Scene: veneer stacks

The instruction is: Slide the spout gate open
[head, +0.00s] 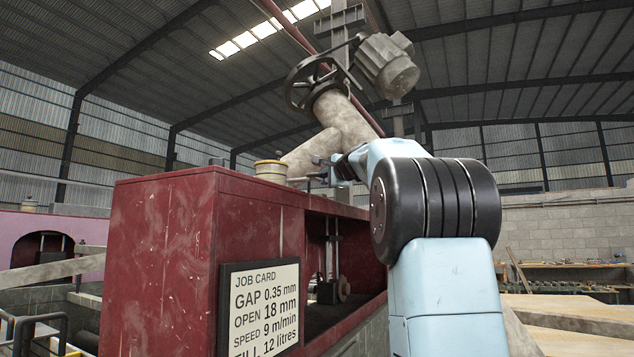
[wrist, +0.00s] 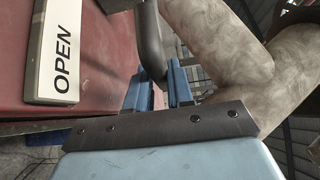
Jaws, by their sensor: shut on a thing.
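In the wrist view my gripper (wrist: 158,80) has its two blue fingers on either side of the lower end of a dark curved handle (wrist: 149,40). It is shut on that handle, which appears to be the spout gate's; the contact is partly hidden behind the dark wrist plate. A white plate reading OPEN (wrist: 60,50) is on the red surface to the left. The mottled beige spout pipe (wrist: 225,50) runs just to the right. In the head view the spout pipe (head: 312,153) slopes down to the top of the red machine. The gate itself cannot be made out.
The red machine housing (head: 160,260) has an open bay with a job card (head: 260,310) on its front. A handwheel (head: 314,84) and a motor (head: 388,65) sit above the pipe. A cream round container (head: 271,171) stands on the machine's top, left of the pipe.

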